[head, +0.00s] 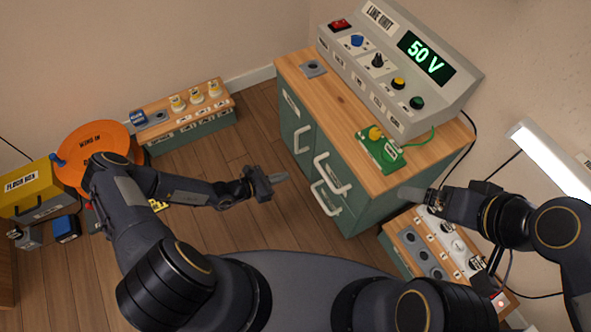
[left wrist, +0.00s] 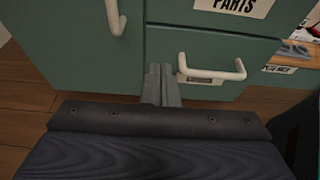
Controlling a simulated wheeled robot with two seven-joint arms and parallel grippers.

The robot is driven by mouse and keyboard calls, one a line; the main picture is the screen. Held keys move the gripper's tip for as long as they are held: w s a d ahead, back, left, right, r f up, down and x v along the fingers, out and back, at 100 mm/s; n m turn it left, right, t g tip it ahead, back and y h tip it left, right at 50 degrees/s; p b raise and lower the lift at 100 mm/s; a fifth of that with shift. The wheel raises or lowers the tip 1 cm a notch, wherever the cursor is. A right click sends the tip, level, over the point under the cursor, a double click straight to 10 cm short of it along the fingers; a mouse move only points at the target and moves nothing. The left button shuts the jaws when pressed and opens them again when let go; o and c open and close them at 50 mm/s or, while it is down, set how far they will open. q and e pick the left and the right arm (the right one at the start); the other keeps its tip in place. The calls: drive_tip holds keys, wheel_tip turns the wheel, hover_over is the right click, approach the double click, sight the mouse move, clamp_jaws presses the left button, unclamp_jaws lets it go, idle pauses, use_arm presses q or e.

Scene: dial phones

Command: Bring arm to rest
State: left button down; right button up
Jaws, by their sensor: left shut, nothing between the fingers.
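My left gripper (head: 277,179) is shut and empty, held over the wooden floor to the left of the green cabinet. In the left wrist view its closed fingers (left wrist: 161,86) point at the green cabinet front (left wrist: 200,40), beside a white drawer handle (left wrist: 212,70); I cannot tell whether they touch it. My right gripper (head: 412,192) is at the near right corner of the cabinet, its fingers pointing left. I cannot tell whether it is open or shut.
The green cabinet (head: 310,170) has a wooden top bearing a grey line unit (head: 395,65) reading 50 V and a green board (head: 380,152). Low benches stand at the back left (head: 190,125) and right (head: 395,245). An orange disc (head: 75,145) and yellow floor box (head: 28,185) are at left.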

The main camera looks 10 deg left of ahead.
use_arm(q)
drive_tip(key=shift+v, duration=1.3)
drive_tip(key=s+a+r+m+g+y, duration=0.1)
drive_tip(key=a+r+m+g, duration=0.15)
drive_tip(key=r+m, duration=0.75)
drive_tip(key=s+a+r+m+g, duration=0.1)
drive_tip(key=a+r+m+g, duration=0.2)
drive_tip(key=r, duration=1.3)
drive_tip(key=s+a+r+m+t+y, duration=0.1)
drive_tip(key=s+r+m+y, duration=0.35)
drive_tip(key=s+r, duration=0.4)
drive_tip(key=s+a+r+m+t+y, duration=0.1)
drive_tip(key=s+r+m+t+y, duration=0.15)
drive_tip(key=s+r+m, duration=0.6)
wheel_tip(320, 180, up, 25)
drive_tip(key=s+n+g+p, duration=0.1)
drive_tip(key=s+n+p, duration=0.1)
drive_tip(key=p, duration=2.5)
drive_tip(key=shift+n+p, duration=0.3)
drive_tip(key=shift+p, duration=0.1)
drive_tip(key=shift+s+a, duration=0.1)
drive_tip(key=shift+a, duration=0.05)
